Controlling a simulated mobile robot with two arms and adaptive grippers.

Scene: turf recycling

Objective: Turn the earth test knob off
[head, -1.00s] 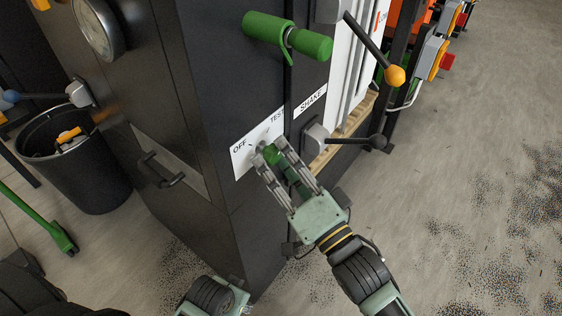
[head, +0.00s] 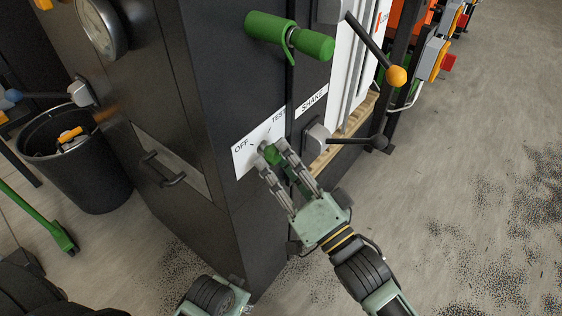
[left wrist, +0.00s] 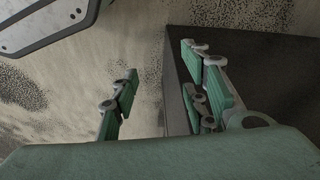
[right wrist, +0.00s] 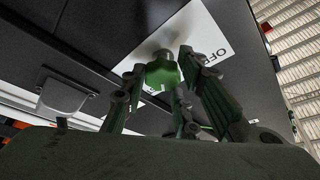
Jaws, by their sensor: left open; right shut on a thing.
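The earth test knob is green (head: 270,155) on a white plate (head: 243,157) marked OFF and TEST, on the dark machine's front. My right gripper (head: 272,152) has its fingers around the knob and is shut on it. In the right wrist view the green knob (right wrist: 162,74) sits between the fingers, its grey shaft meeting the plate (right wrist: 200,38) near the word OFF. Which mark the knob points to is hard to tell behind the fingers. My left gripper (left wrist: 160,92) is open and empty, low beside the machine's dark side.
A SHAKE label (head: 312,99) and a black-knobbed lever (head: 350,141) are just right of the plate. A green handle (head: 288,36) and an orange-knobbed lever (head: 375,55) are above. A black bin (head: 90,175) stands left. The floor at right is clear apart from dark granules.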

